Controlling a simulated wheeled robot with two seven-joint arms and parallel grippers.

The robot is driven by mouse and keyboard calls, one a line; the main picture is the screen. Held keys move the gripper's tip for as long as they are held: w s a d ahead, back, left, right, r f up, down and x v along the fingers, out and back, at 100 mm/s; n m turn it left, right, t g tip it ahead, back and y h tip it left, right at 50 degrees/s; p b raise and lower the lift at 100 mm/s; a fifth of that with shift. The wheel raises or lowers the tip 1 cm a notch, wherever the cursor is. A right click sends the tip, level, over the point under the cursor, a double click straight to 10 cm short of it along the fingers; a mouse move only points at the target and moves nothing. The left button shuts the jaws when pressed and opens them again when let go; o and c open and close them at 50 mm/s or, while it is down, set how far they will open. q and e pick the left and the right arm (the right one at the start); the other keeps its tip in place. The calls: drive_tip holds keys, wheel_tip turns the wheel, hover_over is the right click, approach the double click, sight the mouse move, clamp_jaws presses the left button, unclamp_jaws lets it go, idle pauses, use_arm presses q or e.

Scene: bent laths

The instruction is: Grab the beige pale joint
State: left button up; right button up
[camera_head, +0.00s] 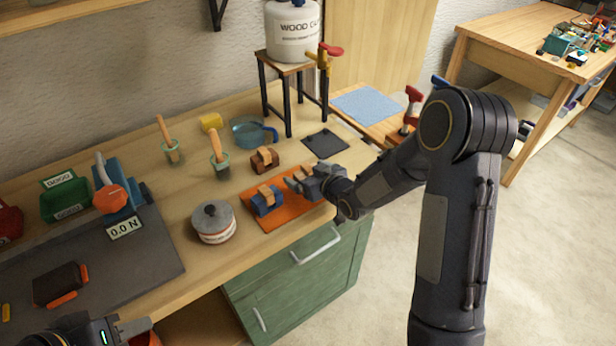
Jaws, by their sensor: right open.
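Two small joint-like pieces with pale beige tops show in the head view. One is a blue piece with a beige strip (267,191), lying on the orange mat (290,214). The other is a brown piece with a beige strip (264,155), standing on the bench just behind the mat. I cannot tell which is the beige pale joint. My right gripper (294,183) is open over the mat's right part, just right of the blue piece and apparently apart from it. My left gripper (125,329) shows only partly at the bottom left edge; its jaws are unclear.
A lidded grey pot (213,224) stands left of the mat. Behind are two wooden-handled tools (218,150), a blue clear cup (250,133) and a dark pad (325,144). A stool (290,75) bears a white glue container (293,35). A dark mat (150,262) lies left.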

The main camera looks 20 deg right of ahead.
drive_tip(key=c, duration=1.1)
drive_tip(key=shift+r, duration=0.1)
